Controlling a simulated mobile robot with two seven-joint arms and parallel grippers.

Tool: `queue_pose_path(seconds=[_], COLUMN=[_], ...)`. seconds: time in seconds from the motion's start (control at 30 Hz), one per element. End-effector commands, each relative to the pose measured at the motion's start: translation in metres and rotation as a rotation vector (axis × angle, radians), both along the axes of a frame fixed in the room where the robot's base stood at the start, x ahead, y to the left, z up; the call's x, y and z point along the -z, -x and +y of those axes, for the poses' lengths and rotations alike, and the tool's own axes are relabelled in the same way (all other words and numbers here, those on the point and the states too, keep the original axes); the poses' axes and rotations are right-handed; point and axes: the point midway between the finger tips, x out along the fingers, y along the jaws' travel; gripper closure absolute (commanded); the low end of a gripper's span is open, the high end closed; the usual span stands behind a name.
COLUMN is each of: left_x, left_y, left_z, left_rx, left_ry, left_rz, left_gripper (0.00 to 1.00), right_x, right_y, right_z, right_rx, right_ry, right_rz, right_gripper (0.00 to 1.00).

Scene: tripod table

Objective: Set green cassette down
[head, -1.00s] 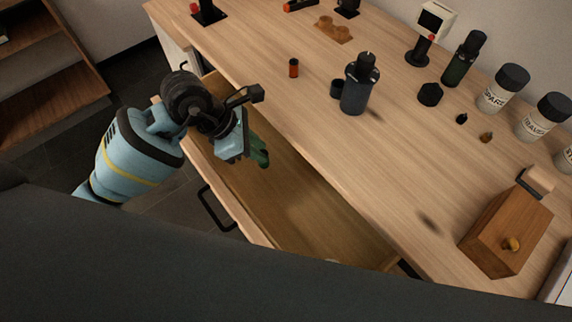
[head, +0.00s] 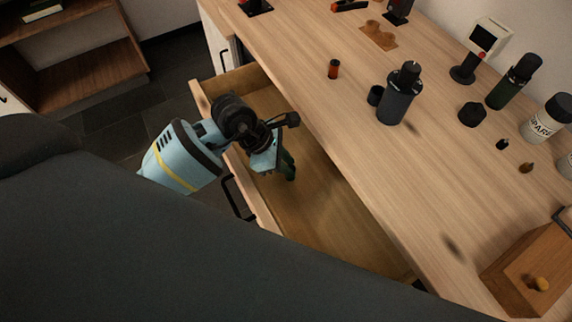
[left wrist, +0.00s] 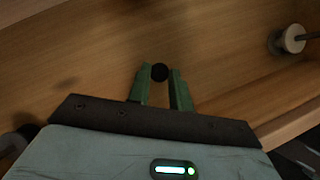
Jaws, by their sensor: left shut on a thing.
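My left gripper (head: 289,170) reaches over the open drawer (head: 335,215) from its front side, green fingers pointing down into it. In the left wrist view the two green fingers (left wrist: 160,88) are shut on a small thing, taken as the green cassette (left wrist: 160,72). Only its round black end shows between the fingertips; its green body is hidden. The drawer's wooden floor (left wrist: 90,40) lies beyond the fingers. I cannot tell whether the cassette touches it. My right gripper is not in view.
The drawer's front wall (head: 255,190) and the table edge flank the gripper.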

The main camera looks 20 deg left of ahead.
Motion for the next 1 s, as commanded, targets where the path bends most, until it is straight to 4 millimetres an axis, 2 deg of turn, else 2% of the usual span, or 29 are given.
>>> queue_pose_path(seconds=[0.03, 0.13, 0.53, 0.57, 0.7, 1.0], left_x=[0.009, 0.019, 0.024, 0.023, 0.022, 0.021], left_y=[0.001, 0.001, 0.0, 0.0, 0.0, 0.0], left_z=[-0.001, -0.001, 0.0, 0.0, 0.0, -0.001], left_rx=[-0.002, 0.001, 0.001, 0.001, 0.001, 0.001], left_ry=[0.003, 0.001, 0.001, 0.001, 0.001, 0.001], left_rz=[0.004, 0.003, -0.001, -0.001, -0.001, -0.001], left_gripper=[1.0, 1.0, 1.0, 0.77, 0.58, 0.57], right_x=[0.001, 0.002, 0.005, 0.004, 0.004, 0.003], right_y=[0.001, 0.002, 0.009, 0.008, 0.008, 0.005], right_z=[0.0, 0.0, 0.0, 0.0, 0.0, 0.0], right_rx=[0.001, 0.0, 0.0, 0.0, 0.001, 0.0], right_ry=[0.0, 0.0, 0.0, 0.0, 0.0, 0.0], right_rz=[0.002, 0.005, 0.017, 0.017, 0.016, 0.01], right_gripper=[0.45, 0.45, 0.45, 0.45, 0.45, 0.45])
